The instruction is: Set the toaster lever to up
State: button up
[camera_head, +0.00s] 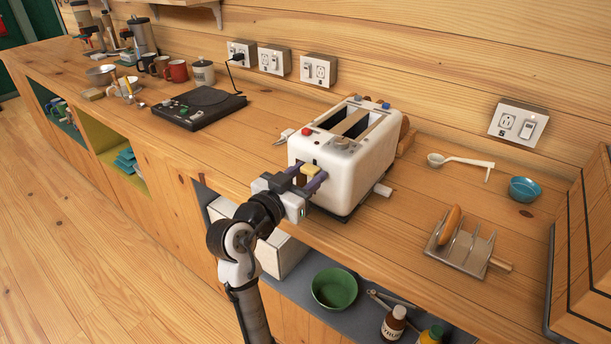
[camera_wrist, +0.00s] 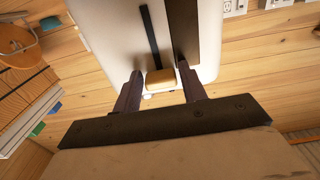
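The white toaster (camera_head: 347,150) stands on the wooden counter with two slots on top. Its lever (camera_head: 311,170) is a small tan knob on the end face towards my arm. In the wrist view the lever (camera_wrist: 160,79) sits at one end of a dark vertical slot, which runs up the picture from it. My gripper (camera_head: 308,178) is at this face, with one purple-grey finger on each side of the lever. In the wrist view the gripper (camera_wrist: 160,82) has its fingers apart around the lever, with narrow gaps; firm contact cannot be told.
A toast rack (camera_head: 461,246) with a bread piece, a white ladle (camera_head: 460,160) and a blue bowl (camera_head: 524,189) lie right of the toaster. A black turntable-like device (camera_head: 199,107) is to the left. Below the counter edge is a shelf with a green bowl (camera_head: 335,288).

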jog(key=shift+o, duration=1.4)
jog(key=shift+a, duration=0.1)
jog(key=b+v, duration=0.4)
jog(key=v, duration=0.9)
jog(key=shift+s+a, duration=0.2)
jog(key=shift+s, duration=0.15)
